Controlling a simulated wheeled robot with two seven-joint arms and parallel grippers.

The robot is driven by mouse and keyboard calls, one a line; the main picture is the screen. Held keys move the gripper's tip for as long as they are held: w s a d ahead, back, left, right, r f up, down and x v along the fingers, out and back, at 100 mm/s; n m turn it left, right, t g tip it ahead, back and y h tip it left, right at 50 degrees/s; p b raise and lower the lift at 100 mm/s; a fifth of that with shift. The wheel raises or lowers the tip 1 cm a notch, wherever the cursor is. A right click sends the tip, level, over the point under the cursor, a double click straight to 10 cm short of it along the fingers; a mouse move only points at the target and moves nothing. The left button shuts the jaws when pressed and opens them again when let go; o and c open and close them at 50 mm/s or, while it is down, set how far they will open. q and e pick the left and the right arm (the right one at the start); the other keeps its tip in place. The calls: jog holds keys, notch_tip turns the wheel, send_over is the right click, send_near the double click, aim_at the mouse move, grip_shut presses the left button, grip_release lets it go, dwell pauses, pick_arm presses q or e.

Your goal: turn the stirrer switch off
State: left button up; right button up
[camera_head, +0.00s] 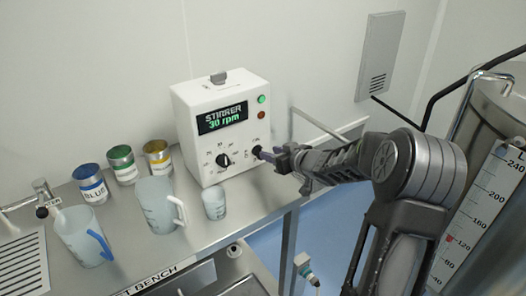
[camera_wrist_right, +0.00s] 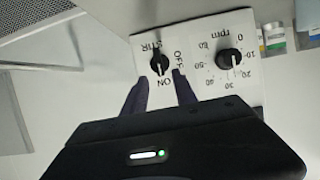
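The stirrer control box (camera_head: 222,125) is white and stands on the steel bench; its display reads "STIRRER 30 rpm". The stirrer switch (camera_head: 257,151) is a small black knob at the lower right of its front. In the right wrist view the switch (camera_wrist_right: 159,63) appears upside down beside the labels OFF and ON, its pointer seemingly toward ON. My right gripper (camera_head: 268,155) is close in front of the switch. In the wrist view its two dark fingers (camera_wrist_right: 160,85) are apart, with the knob between and just beyond their tips; contact is unclear. My left gripper is not in view.
The rpm dial (camera_head: 223,160) sits left of the switch. A green lamp (camera_head: 262,99) and a red lamp (camera_head: 262,115) are above it. A small beaker (camera_head: 214,203), a larger jug (camera_head: 157,204), a blue-handled jug (camera_head: 82,238) and paint-like cans (camera_head: 123,165) stand on the bench.

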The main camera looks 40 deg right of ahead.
jog(key=x, duration=0.5)
jog(key=shift+w+f, duration=0.1)
jog(key=shift+w, duration=0.15)
grip_shut()
dwell(0.4)
